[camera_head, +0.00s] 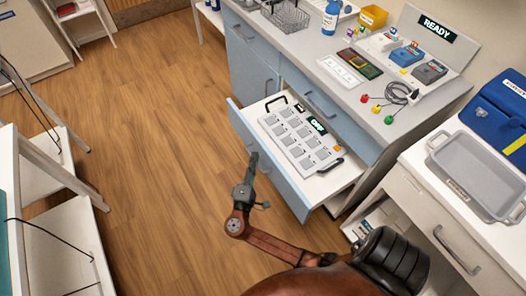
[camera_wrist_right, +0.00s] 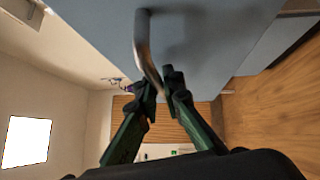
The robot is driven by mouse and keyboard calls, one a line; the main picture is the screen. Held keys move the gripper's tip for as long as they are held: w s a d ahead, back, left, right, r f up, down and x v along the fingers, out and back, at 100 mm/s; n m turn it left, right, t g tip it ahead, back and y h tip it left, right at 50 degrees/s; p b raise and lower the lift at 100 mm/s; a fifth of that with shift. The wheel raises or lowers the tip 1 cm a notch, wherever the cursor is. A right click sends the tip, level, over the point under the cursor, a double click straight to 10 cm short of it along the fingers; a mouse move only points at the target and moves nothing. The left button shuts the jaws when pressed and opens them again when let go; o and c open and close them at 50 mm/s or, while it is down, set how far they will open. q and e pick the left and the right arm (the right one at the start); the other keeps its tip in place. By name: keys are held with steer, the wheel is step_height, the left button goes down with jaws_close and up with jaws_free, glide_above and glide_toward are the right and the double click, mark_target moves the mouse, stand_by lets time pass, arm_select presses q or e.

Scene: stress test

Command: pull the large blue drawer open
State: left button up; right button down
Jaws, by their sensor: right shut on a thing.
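The large blue drawer (camera_head: 282,184) stands out from the cabinet under the counter, with its white inside showing. A flat white panel (camera_head: 296,138) with several grey squares, black handles and a small dark display lies in it. My right gripper (camera_head: 252,160) is at the drawer's outer face. In the right wrist view, its fingers (camera_wrist_right: 163,88) are closed around the lower part of the curved metal handle (camera_wrist_right: 143,35) on the blue front (camera_wrist_right: 225,45). My left gripper is out of view.
A white cabinet (camera_head: 425,210) with a grey tray (camera_head: 475,175) stands at right. Wooden floor (camera_head: 150,120) in front of the drawer is clear.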

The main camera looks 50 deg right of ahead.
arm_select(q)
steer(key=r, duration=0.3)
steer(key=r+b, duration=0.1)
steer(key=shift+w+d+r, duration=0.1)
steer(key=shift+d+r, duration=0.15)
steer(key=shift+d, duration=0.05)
arm_select(e)
steer(key=w+a, duration=0.2)
steer(key=a, duration=0.6)
steer(key=c, duration=2.3)
jaws_free()
steer(key=shift+v, duration=3.75)
